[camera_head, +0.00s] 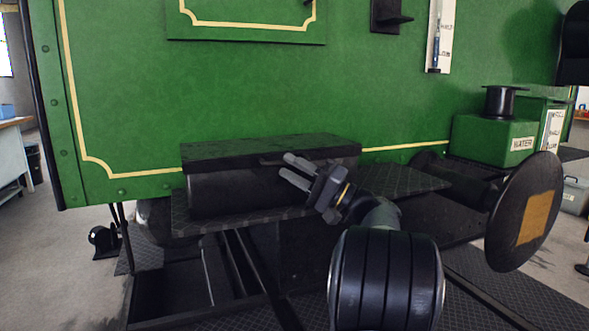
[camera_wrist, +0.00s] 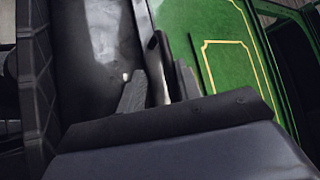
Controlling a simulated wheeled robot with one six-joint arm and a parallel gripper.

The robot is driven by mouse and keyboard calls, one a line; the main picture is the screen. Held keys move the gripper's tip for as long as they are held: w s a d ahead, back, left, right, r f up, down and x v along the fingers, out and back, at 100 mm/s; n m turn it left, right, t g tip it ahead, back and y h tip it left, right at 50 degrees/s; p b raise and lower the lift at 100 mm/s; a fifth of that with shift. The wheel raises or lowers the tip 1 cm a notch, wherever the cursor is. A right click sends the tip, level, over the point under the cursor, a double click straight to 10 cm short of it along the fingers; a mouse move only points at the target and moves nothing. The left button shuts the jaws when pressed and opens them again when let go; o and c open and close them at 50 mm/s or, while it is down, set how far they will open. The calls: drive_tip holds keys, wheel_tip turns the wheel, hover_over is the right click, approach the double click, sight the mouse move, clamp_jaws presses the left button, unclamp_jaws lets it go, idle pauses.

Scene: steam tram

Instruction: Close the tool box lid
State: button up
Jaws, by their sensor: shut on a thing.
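The dark tool box (camera_head: 235,194) sits on a black tread-plate step against the green tram side. Its lid (camera_head: 235,153) lies about level over the box; I cannot tell whether a small gap is left at the seam. A thin handle (camera_head: 268,162) runs along the lid's front edge. My gripper (camera_head: 287,172) is at the front right of the lid, with its fingers at the handle. In the wrist view, my gripper (camera_wrist: 160,74) has its two fingers on either side of the dark handle bar (camera_wrist: 156,48), shut on it. The fingers hide part of the handle.
The tread-plate step (camera_head: 405,181) continues to the right of the box. A green water box (camera_head: 490,138) and a dark round buffer disc (camera_head: 508,225) stand at the right. The green panel (camera_head: 250,90) rises directly behind the lid. Open floor shows at the far left.

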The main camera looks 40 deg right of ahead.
drive_tip(key=p+v, duration=0.2)
drive_tip(key=v, duration=0.9)
drive_tip(key=shift+p, duration=0.3)
drive_tip(key=shift+w, duration=0.15)
drive_tip(key=shift+b+x, duration=0.85)
drive_tip(key=shift+x, duration=2.85)
